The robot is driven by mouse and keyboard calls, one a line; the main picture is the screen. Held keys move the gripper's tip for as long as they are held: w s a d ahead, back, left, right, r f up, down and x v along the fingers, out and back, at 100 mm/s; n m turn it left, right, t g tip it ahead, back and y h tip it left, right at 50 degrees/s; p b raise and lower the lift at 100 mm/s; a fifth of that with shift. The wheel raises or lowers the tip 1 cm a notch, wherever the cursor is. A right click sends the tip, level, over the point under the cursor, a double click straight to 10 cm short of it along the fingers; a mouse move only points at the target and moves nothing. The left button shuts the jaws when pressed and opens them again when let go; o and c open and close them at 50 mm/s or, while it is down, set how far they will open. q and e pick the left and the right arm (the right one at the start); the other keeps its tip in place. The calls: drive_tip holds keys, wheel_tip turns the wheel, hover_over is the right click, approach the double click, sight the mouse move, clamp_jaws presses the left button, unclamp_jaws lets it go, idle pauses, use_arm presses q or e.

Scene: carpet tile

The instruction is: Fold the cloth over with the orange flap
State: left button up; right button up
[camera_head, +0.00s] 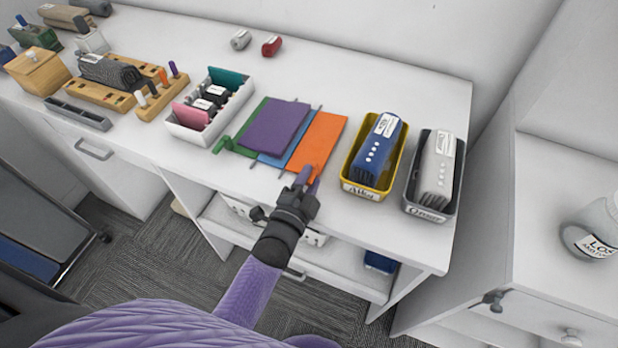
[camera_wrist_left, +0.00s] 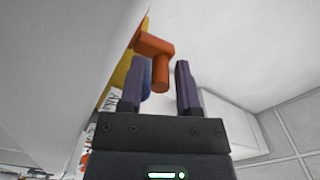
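The orange flap (camera_head: 318,140) lies flat at the right. My left gripper (camera_head: 305,180) is at the orange flap's near edge. In the left wrist view its purple fingers (camera_wrist_left: 160,88) are apart, with an orange T-shaped handle (camera_wrist_left: 155,48) reaching between their tips. Gaps show on both sides of the handle. My right gripper is not in view.
A yellow bin (camera_head: 350,176) with a blue item and a grey bin (camera_head: 456,190) stand right of the cloth. A white divided box (camera_head: 186,134) stands left. Small grey and red items (camera_head: 271,46) lie at the back. Free counter lies behind the cloth.

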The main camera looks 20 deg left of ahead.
use_arm(q)
drive_tip(key=shift+o, duration=0.6)
